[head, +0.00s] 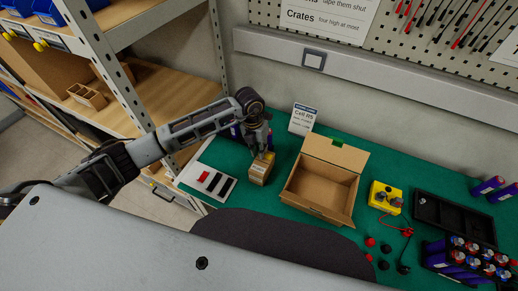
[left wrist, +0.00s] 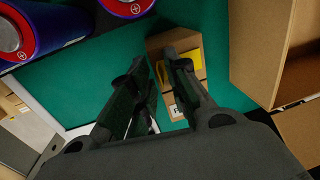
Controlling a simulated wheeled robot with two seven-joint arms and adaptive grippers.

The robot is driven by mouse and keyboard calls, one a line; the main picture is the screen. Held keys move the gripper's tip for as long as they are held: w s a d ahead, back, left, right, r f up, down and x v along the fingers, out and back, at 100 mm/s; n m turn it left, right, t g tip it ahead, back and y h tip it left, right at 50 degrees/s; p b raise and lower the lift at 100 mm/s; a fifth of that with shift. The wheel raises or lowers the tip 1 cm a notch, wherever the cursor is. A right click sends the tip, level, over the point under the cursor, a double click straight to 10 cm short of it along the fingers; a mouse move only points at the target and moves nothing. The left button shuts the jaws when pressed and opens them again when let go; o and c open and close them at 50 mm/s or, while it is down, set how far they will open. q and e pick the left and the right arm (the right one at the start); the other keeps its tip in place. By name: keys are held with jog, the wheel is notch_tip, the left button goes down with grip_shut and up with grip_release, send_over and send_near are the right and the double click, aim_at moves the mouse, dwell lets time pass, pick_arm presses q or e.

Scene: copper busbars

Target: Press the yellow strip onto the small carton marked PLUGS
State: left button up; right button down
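The small carton (head: 259,174) stands on the green mat, left of the big open box, in the head view. In the left wrist view the carton (left wrist: 187,42) shows beyond my fingers, with part of a white label near its lower end. The yellow strip (left wrist: 194,62) shows against the carton, partly covered by my right-hand finger; whether it lies flat cannot be told. My left gripper (head: 264,153) is at the top of the carton. In the left wrist view its fingers (left wrist: 155,62) stand apart, with nothing clearly clamped between them. My right gripper is out of view.
The open cardboard box (head: 318,182) stands close on the right. A sign (head: 302,119) stands behind. A yellow device (head: 383,195), black tray (head: 455,217) and several blue cells fill the right side.

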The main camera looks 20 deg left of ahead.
pick_arm(q)
jog(key=shift+o, duration=0.3)
jog(key=shift+w+a+r, duration=0.1)
jog(key=shift+r, duration=0.6)
notch_tip(320, 180, up, 10)
jog(key=a, duration=0.1)
jog(key=shift+a+r, duration=0.2)
jog(key=shift+a, duration=0.05)
jog(key=shift+w, duration=0.1)
dwell(0.3)
